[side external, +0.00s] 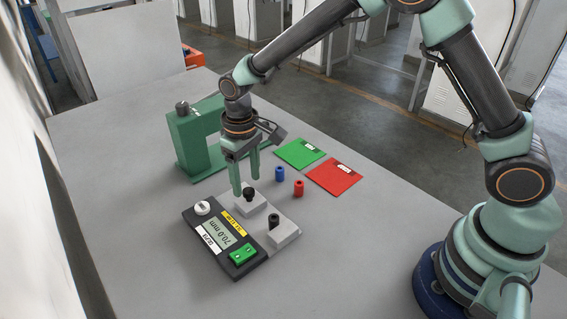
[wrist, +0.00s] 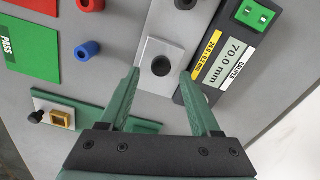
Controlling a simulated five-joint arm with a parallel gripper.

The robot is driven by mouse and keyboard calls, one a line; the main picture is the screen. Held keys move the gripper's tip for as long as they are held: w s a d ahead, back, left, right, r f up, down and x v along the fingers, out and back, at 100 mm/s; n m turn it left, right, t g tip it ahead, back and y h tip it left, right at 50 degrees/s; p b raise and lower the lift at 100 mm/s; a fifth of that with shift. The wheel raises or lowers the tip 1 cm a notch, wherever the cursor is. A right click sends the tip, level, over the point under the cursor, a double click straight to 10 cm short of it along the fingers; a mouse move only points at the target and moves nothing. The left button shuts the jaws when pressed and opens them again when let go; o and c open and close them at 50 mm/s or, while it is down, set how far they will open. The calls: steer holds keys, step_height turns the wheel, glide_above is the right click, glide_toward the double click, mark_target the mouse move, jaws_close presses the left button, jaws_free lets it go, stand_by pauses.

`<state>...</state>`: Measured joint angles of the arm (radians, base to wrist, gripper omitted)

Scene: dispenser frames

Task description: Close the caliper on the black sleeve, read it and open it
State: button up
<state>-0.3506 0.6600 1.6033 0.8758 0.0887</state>
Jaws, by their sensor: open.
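The caliper (side external: 213,257) lies on the table with a dark body, and its display reads 70.0 mm. It shows at the right in the wrist view (wrist: 188,97).
A green frame (side external: 184,150) stands behind my gripper. A blue sleeve (side external: 280,174) and a red sleeve (side external: 298,188) stand right of the caliper, before a green card (side external: 299,153) and a red card (side external: 335,177). The table's front is clear.

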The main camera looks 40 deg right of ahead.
mark_target(247, 189)
step_height(247, 189, up, 10)
steer(key=shift+f, duration=0.15)
stand_by(0.3)
steer(key=s+d+r+m+t, duration=0.1)
steer(key=s+d+r+t, duration=0.2)
steer(key=s+d+r, duration=0.45)
steer(key=s+d+r+m+t, duration=0.1)
steer(key=s+d+m+t, duration=0.1)
steer(key=s+d, duration=0.5)
steer(key=shift+s+d+r+t, duration=0.15)
steer(key=shift+s+d+t, duration=0.2)
steer(key=shift+d, duration=0.4)
